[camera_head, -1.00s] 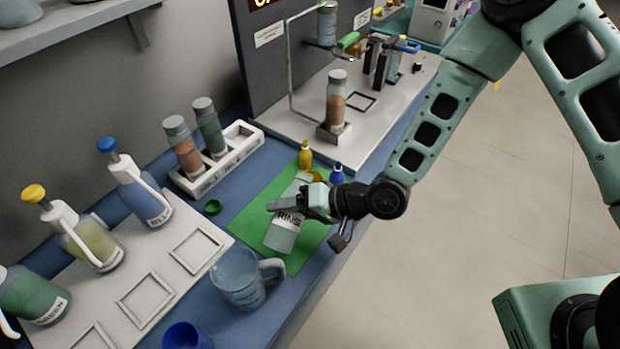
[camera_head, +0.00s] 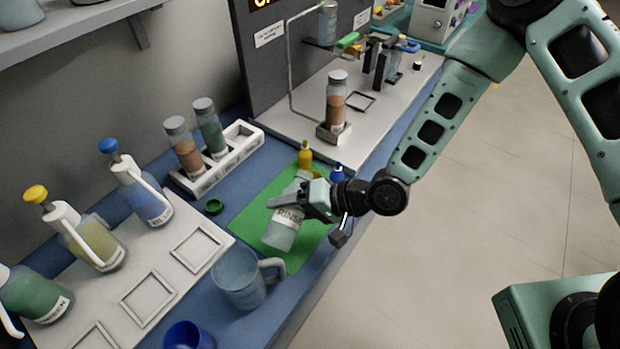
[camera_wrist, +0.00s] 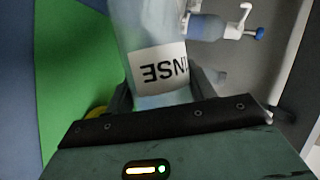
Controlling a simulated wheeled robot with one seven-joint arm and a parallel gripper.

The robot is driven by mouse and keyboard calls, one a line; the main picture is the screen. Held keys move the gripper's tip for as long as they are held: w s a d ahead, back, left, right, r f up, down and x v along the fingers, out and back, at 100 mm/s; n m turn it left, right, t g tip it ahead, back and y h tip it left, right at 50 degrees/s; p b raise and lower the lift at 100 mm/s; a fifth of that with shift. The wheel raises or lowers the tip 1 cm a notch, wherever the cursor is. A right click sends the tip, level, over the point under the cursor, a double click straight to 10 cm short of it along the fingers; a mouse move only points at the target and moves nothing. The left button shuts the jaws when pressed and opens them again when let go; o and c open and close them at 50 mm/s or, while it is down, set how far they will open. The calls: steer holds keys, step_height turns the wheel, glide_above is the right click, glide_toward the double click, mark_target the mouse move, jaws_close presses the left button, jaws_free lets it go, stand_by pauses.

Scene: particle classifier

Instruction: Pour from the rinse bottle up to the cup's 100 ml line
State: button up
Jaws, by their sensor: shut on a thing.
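The rinse bottle (camera_head: 283,233), pale and clear with a white RINSE label, is tilted above the green mat (camera_head: 250,221). My gripper (camera_head: 296,204) is shut on it near its upper part. In the wrist view the bottle (camera_wrist: 152,25) stands between my fingers, its label upside down. The clear cup (camera_head: 238,277), a jug with a handle on its right, stands on the blue bench below and left of the bottle. Its markings are too small to read, and I cannot tell its liquid level. A green cap (camera_head: 214,207) lies left of the mat.
Wash bottles with yellow (camera_head: 88,243) and blue (camera_head: 141,190) tops stand on a white board at left. A blue cup (camera_head: 187,336) is in front. A white rack (camera_head: 243,140) holds two vials.

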steer(key=shift+w+d+r+m+g+y+p, duration=0.15)
steer(key=shift+r+m+g+y+p, duration=0.1)
steer(key=shift+r+m, duration=0.15)
steer(key=shift+w+r+m+g+y+p, duration=0.2)
steer(key=shift+r+m+g, duration=0.1)
steer(key=shift+r, duration=0.15)
stand_by(2.1)
